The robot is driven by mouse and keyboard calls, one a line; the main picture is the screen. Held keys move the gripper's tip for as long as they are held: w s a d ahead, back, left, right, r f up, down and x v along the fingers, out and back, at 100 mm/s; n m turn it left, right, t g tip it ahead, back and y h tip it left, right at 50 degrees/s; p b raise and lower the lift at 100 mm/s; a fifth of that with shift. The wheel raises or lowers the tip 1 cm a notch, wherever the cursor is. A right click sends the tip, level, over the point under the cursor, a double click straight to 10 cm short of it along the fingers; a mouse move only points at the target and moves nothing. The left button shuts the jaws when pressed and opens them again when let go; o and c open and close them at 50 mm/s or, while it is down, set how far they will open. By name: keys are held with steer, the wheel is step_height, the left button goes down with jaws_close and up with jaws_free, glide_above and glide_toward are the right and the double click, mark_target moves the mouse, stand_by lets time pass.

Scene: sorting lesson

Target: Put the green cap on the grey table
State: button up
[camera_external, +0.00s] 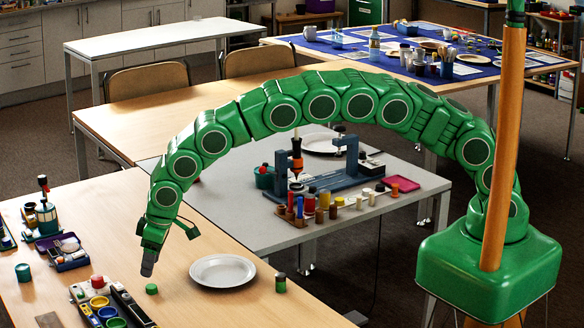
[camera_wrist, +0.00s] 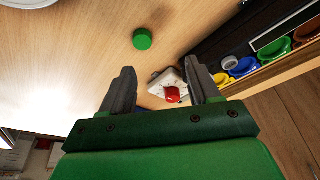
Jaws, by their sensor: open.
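The green cap (camera_external: 151,289) is a small round piece lying on the light wooden table. It also shows in the wrist view (camera_wrist: 142,39), beyond my fingertips and slightly left of the middle between them. My gripper (camera_external: 147,268) points down just above and slightly left of the cap, apart from it. In the wrist view my gripper (camera_wrist: 160,66) is open, with nothing held between its fingers. The grey table (camera_external: 300,222) stands behind and to the right of the wooden table.
A white plate (camera_external: 222,271) lies right of the cap. A tray with coloured cups (camera_external: 114,318) and a red-topped piece (camera_external: 97,281) stand to its left. The grey table holds a blue-grey stand (camera_external: 330,178) and several small bottles; its near left part is bare.

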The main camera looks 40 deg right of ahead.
mark_target(151, 287)
steer(key=shift+m+t+y, duration=0.4)
steer(key=shift+m+t, duration=0.2)
steer(key=shift+w+d+f, duration=0.25)
steer(key=shift+d+f, duration=0.5)
steer(key=shift+w+d+f, duration=0.2)
steer(key=shift+d+f, duration=0.5)
steer(key=shift+w+a+f, duration=0.3)
steer(key=shift+a+f, duration=0.1)
steer(key=shift+f, duration=0.25)
steer(key=shift+x, duration=2)
steer(key=shift+a, duration=0.1)
steer(key=shift+c, duration=0.2)
jaws_close()
